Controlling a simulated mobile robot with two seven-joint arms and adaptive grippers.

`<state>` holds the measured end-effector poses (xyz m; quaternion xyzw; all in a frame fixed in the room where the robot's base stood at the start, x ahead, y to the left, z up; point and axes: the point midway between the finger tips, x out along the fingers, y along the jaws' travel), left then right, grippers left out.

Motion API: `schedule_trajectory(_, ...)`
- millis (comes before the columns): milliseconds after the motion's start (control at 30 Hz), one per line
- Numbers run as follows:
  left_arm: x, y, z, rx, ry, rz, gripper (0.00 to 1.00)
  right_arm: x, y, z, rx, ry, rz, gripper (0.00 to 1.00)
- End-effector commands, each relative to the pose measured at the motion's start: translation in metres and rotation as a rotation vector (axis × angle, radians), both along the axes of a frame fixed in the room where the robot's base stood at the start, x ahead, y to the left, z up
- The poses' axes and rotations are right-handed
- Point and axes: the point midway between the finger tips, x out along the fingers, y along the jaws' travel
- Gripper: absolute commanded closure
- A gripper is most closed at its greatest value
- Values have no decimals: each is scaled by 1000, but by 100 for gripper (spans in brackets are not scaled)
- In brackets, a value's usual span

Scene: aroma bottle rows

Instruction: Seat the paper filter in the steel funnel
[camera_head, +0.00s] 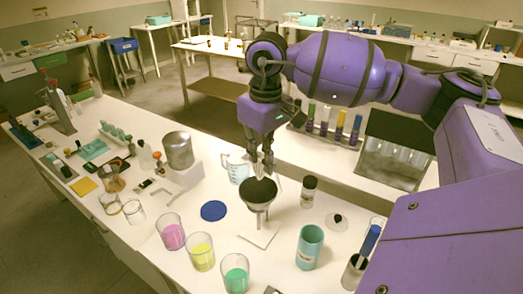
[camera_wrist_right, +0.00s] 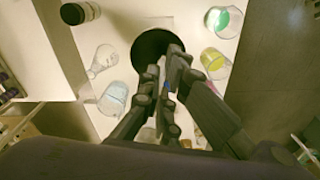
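The steel funnel (camera_head: 258,192) stands upright on a white base, its wide dark mouth facing up. In the right wrist view its mouth is a black disc (camera_wrist_right: 152,45) just beyond my fingertips. My right gripper (camera_head: 263,168) points down above the funnel's mouth. Its fingers (camera_wrist_right: 164,66) are close together around a narrow pale sliver (camera_wrist_right: 162,73), which looks like the paper filter seen edge-on. The fingers hide most of it, and I cannot tell whether it touches the funnel. No filter shows lying in the mouth. My left gripper is not in view.
A clear flask (camera_wrist_right: 104,59) and a measuring beaker (camera_head: 237,167) stand close to the funnel. A dark-capped bottle (camera_head: 309,191) is to its right. Pink (camera_head: 171,233), yellow (camera_head: 201,253) and green (camera_head: 235,273) beakers stand in front. A blue disc (camera_head: 214,211) lies left.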

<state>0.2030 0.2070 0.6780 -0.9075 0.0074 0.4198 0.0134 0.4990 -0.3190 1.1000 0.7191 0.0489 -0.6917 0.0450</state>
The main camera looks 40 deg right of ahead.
Motion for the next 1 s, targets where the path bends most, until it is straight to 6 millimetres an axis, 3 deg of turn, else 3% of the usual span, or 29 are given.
schedule_trajectory(400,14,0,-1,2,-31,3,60,-1,0,-46,0,4,-1,100)
schedule_trajectory(1000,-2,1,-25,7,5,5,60,-1,0,-104,0,5,-1,100)
